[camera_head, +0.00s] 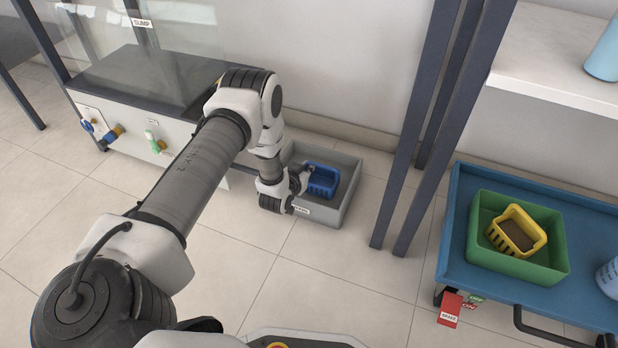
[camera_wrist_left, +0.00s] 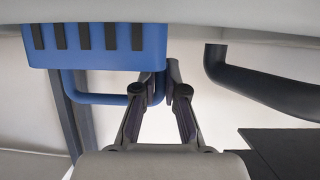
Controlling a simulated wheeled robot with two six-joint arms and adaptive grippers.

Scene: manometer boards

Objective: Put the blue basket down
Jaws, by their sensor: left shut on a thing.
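The blue basket (camera_head: 322,182) is within the outline of the grey bin (camera_head: 333,213) on the floor in the head view. I cannot tell whether it touches the bin's bottom. My left gripper (camera_head: 303,182) is at the basket's left side, shut on it. In the left wrist view the basket (camera_wrist_left: 95,45) fills the top left with its slotted wall and looped handle, and the gripper's fingertips (camera_wrist_left: 160,88) close at the end of that handle. My right gripper is not in view.
A glass-sided tank bench (camera_head: 150,80) with valves stands left of the bin. Dark posts (camera_head: 413,150) rise just right of it. A blue cart (camera_head: 595,235) at right bears a green crate (camera_head: 520,267) with a yellow basket (camera_head: 516,232). Floor before the bin is clear.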

